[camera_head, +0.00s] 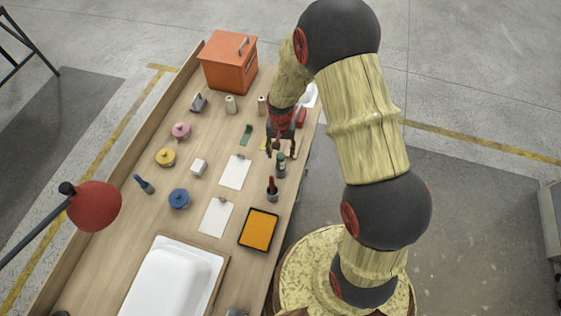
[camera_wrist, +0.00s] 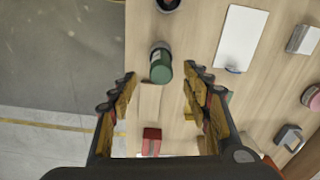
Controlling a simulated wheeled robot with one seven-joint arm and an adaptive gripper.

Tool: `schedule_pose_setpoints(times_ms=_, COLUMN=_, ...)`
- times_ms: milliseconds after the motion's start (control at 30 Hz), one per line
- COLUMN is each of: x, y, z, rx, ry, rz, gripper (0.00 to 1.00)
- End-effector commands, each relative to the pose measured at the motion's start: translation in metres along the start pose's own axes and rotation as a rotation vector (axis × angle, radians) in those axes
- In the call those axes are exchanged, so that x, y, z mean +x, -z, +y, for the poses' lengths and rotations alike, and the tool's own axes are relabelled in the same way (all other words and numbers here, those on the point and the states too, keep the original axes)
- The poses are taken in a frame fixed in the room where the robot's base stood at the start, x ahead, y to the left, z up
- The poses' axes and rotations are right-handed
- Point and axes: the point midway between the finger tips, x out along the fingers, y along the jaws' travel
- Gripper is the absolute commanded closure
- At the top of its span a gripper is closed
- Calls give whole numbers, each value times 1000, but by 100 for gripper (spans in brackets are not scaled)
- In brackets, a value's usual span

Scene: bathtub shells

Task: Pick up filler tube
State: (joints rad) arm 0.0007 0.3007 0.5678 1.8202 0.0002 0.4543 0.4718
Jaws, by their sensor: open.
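A dark green tube or bottle (camera_head: 281,165) with a pale label stands near the right edge of the workbench; I take it to be the filler tube. In the wrist view the green tube (camera_wrist: 160,66) shows between and just beyond my fingertips. My gripper (camera_head: 281,150) hangs over the bench close to the tube, its fingers pointing down. In the wrist view my gripper (camera_wrist: 160,77) is open, with one finger on each side and nothing held. I cannot tell the exact height gap between fingertips and tube.
A dark cup with a red-handled tool (camera_head: 272,188) stands near the tube. A white sheet (camera_head: 235,172) lies to its left. An orange box (camera_head: 229,65) stands at the far end.

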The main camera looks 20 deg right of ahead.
Motion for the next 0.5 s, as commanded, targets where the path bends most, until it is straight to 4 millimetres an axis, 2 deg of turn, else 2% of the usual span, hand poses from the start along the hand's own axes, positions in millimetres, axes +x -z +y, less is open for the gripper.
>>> schedule_pose_setpoints(times_ms=400, x=49, y=3, z=-2, rx=-1, ry=-1, rz=-1, gripper=52)
schedule_pose_setpoints(times_ms=500, x=55, y=3, z=-2, rx=-1, ry=0, rz=0, gripper=52)
